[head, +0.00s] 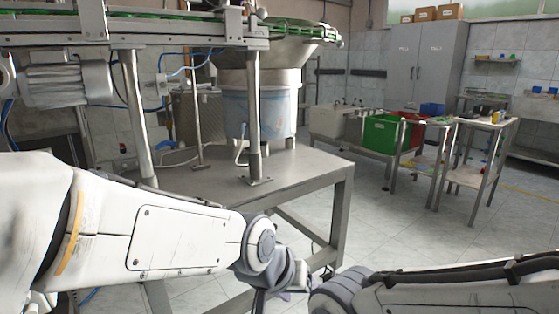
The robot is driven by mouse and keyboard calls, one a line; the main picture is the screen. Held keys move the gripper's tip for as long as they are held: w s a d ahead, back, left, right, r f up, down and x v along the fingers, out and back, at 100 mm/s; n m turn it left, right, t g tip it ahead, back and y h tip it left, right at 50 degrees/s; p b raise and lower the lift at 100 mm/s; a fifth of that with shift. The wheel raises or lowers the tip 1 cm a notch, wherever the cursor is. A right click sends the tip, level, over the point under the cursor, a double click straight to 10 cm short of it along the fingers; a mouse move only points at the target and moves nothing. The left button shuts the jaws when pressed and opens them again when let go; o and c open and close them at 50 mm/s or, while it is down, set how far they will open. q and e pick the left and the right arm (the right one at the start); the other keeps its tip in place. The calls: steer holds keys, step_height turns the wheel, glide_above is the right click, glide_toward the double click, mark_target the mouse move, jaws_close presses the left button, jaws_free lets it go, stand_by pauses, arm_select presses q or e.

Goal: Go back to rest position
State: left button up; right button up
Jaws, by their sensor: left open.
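My left arm reaches in from the left, in front of the steel table (290,172). My left gripper (283,286) is at the bottom middle, low beside the table's near right leg, partly cut off by the lower edge. It is open, and I see nothing held in it. My right arm comes in from the lower right, and its wrist end lies close to the left gripper in the picture. The right gripper itself is out of view.
Green (380,135) and red (412,132) bins, small tables (470,178) and a grey cabinet (415,65) stand further back. The tiled floor at right is clear.

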arm_select(q)
steer(key=s+a+f+m+g+y+p, duration=0.1)
steer(key=s+a+f+m+g+y, duration=0.2)
steer(key=s, duration=0.5)
steer(key=s+a+f+m+g, duration=0.1)
steer(key=s+a+m+g, duration=0.1)
steer(key=s+a, duration=0.55)
step_height(320, 180, up, 30)
steer(key=d+p, duration=0.2)
steer(key=p, duration=2.9)
steer(key=shift+s+r, duration=0.15)
steer(key=shift+s, duration=0.3)
